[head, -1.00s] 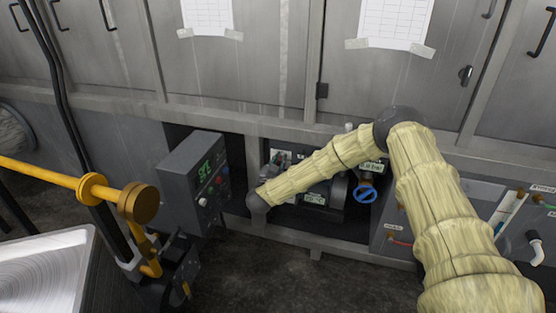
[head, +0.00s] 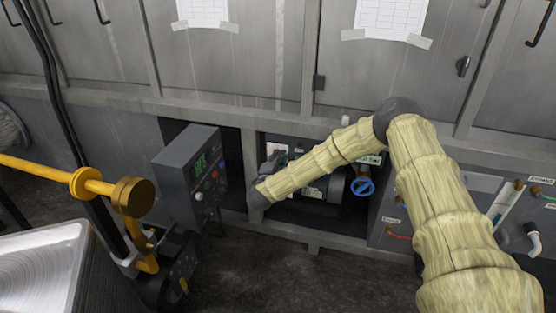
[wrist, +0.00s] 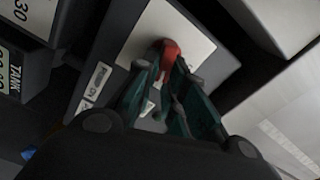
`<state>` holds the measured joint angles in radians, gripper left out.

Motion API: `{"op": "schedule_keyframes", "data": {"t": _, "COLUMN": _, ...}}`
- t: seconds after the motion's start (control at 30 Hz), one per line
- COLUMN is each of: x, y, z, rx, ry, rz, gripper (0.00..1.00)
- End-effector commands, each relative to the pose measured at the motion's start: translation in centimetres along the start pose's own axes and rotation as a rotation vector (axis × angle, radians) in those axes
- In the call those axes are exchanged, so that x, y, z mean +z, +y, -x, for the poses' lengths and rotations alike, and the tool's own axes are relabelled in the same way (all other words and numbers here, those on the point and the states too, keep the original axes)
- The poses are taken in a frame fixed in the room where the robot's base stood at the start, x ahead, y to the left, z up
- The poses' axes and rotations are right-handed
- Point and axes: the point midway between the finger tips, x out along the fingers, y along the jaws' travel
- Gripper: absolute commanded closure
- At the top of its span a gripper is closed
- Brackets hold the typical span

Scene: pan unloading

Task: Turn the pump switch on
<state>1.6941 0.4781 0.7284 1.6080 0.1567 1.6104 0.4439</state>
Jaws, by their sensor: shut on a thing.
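The red pump switch (wrist: 170,50) stands out from a pale plate (wrist: 150,35) on a dark box in the wrist view. A small label beside the plate seems to read "PUMP ON" (wrist: 97,80). My gripper (wrist: 165,78) has its dark green fingers on either side of the red handle, shut on it. The fingers hide the lower part of the switch. In the head view my arm reaches into the low recess under the cabinets, and the switch cannot be made out there.
A blue valve wheel (head: 362,187) is in the recess. A yellow pipe (head: 40,172) and metal pan (head: 45,265) are at left. Dark floor (head: 300,285) is clear.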

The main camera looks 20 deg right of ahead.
Motion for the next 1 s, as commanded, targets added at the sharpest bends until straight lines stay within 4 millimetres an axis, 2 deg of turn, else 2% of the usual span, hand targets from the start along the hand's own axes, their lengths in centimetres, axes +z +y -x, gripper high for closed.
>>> {"op": "schedule_keyframes", "data": {"t": 0.43, "x": -0.04, "y": 0.53, "z": -0.18, "rx": -0.001, "ry": 0.004, "rz": -0.289, "gripper": 1.0}}
{"op": "schedule_keyframes", "data": {"t": 1.0, "x": -0.03, "y": 0.52, "z": -0.19, "rx": -0.002, "ry": 0.003, "rz": -0.359, "gripper": 1.0}}
